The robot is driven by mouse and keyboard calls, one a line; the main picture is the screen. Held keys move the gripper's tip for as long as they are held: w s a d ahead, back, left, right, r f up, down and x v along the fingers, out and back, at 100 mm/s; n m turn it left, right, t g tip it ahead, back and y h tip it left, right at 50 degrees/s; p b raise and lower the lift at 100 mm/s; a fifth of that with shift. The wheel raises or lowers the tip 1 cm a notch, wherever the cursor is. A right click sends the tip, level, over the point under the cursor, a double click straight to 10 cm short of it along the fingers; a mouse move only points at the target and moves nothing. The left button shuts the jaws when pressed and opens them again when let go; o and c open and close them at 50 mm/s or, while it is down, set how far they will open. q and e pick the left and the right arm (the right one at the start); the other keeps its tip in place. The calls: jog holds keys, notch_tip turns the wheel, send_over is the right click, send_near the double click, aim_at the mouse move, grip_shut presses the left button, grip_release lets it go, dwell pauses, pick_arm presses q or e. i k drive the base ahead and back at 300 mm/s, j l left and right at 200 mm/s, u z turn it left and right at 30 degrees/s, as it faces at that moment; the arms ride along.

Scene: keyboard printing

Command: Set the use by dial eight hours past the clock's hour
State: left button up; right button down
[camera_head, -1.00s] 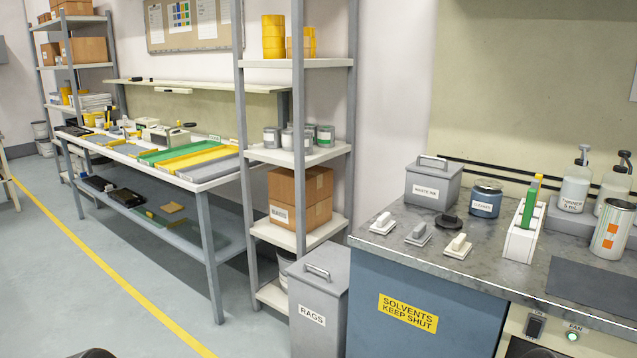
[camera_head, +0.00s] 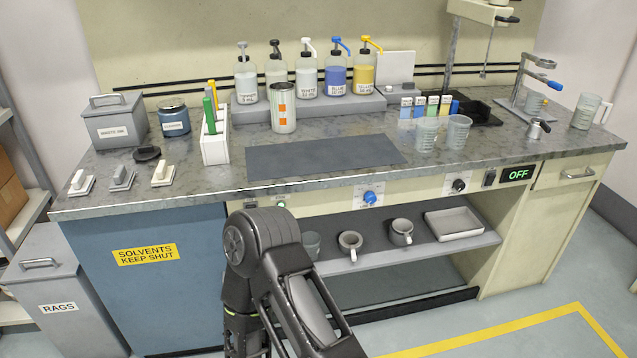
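No clock shows in the head view, and I cannot make out a dial marked use by. Two round knobs sit on the front panel of the bench: a blue knob (camera_head: 369,198) on a white plate and a black knob (camera_head: 459,186) further right. Their labels are too small to read. One of my black arms rises at the bottom centre in front of the bench, bent at a joint. Its fingers do not show. My other arm is out of view.
The worktop (camera_head: 340,128) holds a grey mat (camera_head: 322,157), pump bottles, a tin (camera_head: 282,108), a waste ink box (camera_head: 116,122) and clear cups (camera_head: 458,131). An OFF display (camera_head: 517,174) is on the panel. Mugs and a tray (camera_head: 453,223) stand on the lower shelf (camera_head: 380,263).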

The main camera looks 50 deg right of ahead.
aim_at(370, 198)
jog(key=z, duration=2)
